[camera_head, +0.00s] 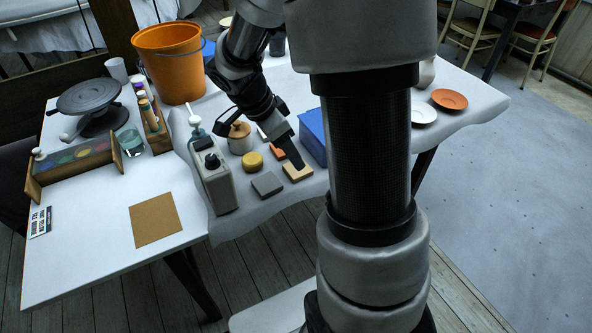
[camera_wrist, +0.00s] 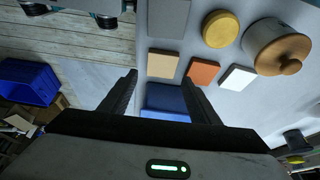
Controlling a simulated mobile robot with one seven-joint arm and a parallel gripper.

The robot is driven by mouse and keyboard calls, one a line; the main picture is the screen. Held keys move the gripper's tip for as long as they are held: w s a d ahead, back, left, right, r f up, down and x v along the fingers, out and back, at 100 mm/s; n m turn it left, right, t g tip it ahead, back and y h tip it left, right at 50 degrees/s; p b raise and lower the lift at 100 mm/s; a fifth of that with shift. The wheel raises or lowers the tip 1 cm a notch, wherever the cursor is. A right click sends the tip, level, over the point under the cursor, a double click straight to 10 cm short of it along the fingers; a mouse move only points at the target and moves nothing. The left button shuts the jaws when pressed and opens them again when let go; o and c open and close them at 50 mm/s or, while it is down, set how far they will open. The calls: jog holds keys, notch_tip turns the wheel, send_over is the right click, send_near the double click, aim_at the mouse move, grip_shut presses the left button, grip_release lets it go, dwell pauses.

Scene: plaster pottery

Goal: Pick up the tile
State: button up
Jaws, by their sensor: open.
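Several small flat tiles lie on the cloth-covered table: a tan one (camera_head: 298,173), an orange one (camera_head: 277,153), a grey one (camera_head: 267,184) and a white one, partly hidden by my arm. In the wrist view they show as tan (camera_wrist: 163,64), orange (camera_wrist: 203,72), grey (camera_wrist: 168,18) and white (camera_wrist: 237,77). My gripper (camera_head: 291,158) is over the tan tile, pointing down. In the wrist view my gripper (camera_wrist: 160,78) is open and empty, with the tan tile showing between and just beyond its fingertips. Whether the fingers touch it cannot be told.
A blue box (camera_head: 313,136) stands right of the tan tile. A yellow disc (camera_head: 252,161), a lidded jar (camera_head: 240,139) and a grey bottle-like container (camera_head: 213,178) stand to the left. An orange bucket (camera_head: 172,62) is behind. The front left of the table is mostly clear around a brown board (camera_head: 155,220).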

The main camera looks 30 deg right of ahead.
aim_at(294, 169)
jog(key=shift+a+b+x, duration=0.15)
jog(key=shift+b+x, duration=0.25)
jog(key=shift+x, duration=1.15)
jog(key=shift+a+b+x, duration=0.15)
jog(key=shift+b+x, duration=0.2)
jog(key=shift+x, duration=1.25)
jog(key=shift+w, duration=0.15)
jog(key=shift+c, duration=0.2)
jog(key=c, duration=0.8)
jog(key=shift+c, duration=0.2)
notch_tip(294, 169, up, 10)
jog(key=p, duration=0.2)
jog(key=shift+p, duration=0.35)
